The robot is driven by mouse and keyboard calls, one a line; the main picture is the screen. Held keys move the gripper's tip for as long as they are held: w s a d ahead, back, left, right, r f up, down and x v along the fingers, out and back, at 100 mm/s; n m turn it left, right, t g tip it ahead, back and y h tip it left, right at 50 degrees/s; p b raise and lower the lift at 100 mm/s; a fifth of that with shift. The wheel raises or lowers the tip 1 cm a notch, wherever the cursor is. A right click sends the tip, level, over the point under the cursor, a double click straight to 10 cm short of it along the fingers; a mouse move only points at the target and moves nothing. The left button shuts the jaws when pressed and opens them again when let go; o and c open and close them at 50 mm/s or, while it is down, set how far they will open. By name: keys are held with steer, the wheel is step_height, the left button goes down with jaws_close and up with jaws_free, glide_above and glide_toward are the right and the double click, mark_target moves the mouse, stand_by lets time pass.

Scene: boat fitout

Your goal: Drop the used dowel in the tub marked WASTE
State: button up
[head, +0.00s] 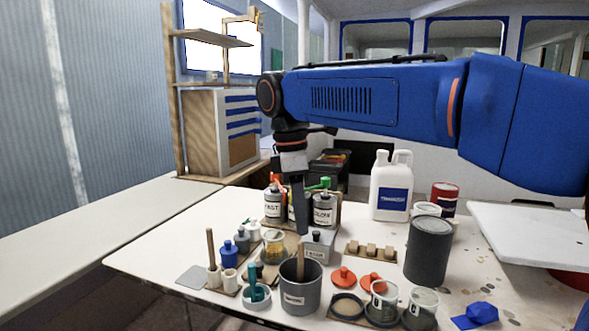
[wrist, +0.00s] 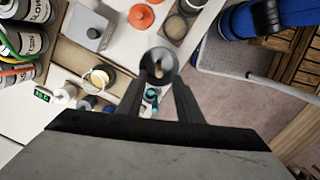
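A grey tub (head: 300,293) with a white label stands at the front of the table; I cannot read its label for sure. The tub (wrist: 147,61) and the dowel (wrist: 158,70) also show in the wrist view, between my fingers. My gripper (head: 304,232) points down just above the tub and the dowel's top. In the wrist view my gripper (wrist: 159,84) has its fingers spread with nothing held between them.
Another wooden stick (head: 210,246) stands in a white cup to the left. A dark grey can (head: 428,250), orange lids (head: 343,277) and glass jars (head: 383,300) are to the right. Labelled bottles (head: 273,206) and a white jug (head: 390,187) stand behind. The table's left part is clear.

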step_height(320, 180, up, 12)
steer(key=a, duration=0.1)
steer(key=shift+a, duration=0.25)
steer(key=shift+s, duration=0.1)
stand_by(0.4)
